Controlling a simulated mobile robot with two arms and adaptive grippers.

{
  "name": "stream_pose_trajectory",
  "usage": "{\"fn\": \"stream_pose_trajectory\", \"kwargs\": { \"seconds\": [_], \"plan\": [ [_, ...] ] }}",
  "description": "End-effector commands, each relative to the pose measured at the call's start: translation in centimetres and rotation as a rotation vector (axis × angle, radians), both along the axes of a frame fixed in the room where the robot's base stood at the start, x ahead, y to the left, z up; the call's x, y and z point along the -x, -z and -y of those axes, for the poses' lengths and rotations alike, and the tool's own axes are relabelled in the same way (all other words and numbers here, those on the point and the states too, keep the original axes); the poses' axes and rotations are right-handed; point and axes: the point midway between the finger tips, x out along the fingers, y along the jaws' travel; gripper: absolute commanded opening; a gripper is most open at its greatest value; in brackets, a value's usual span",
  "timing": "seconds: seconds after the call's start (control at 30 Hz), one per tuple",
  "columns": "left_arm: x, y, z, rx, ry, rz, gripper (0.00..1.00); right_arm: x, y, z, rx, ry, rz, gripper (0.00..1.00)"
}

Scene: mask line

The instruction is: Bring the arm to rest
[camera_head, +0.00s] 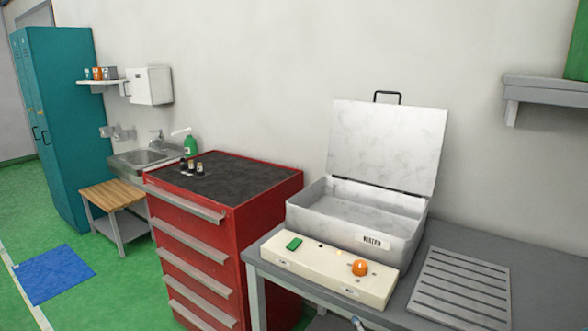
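No arm or gripper of mine can be made out in the head view. A small pale and dark piece shows at the bottom edge in front of the grey bench (437,238); too little of it is visible to tell what it is. On the bench stands a grey metal box (345,207) with a label on its front. Its lid (387,145) with a black handle is raised, and the box looks empty inside. In front of it lies a cream control panel (322,268) with a green switch (294,244) and an orange knob (359,268).
A slatted grey rack (462,287) lies on the bench at right. A red drawer cabinet (255,219) with several small bottles stands left of the bench. Further left are a sink (142,158), a wooden-topped stool (111,195), a teal locker (62,120) and a blue mat (54,274).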

Motion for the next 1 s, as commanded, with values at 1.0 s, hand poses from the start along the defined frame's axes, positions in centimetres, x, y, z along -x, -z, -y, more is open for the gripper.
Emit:
{"fn": "stream_pose_trajectory", "kwargs": {
  "seconds": [1.0],
  "plan": [
    [0.2, 0.0, -0.1, -0.001, 0.001, -0.004, 0.40, 26.1, 24.7, 5.8, -0.440, 0.536, -0.951, 0.50]
  ]
}}
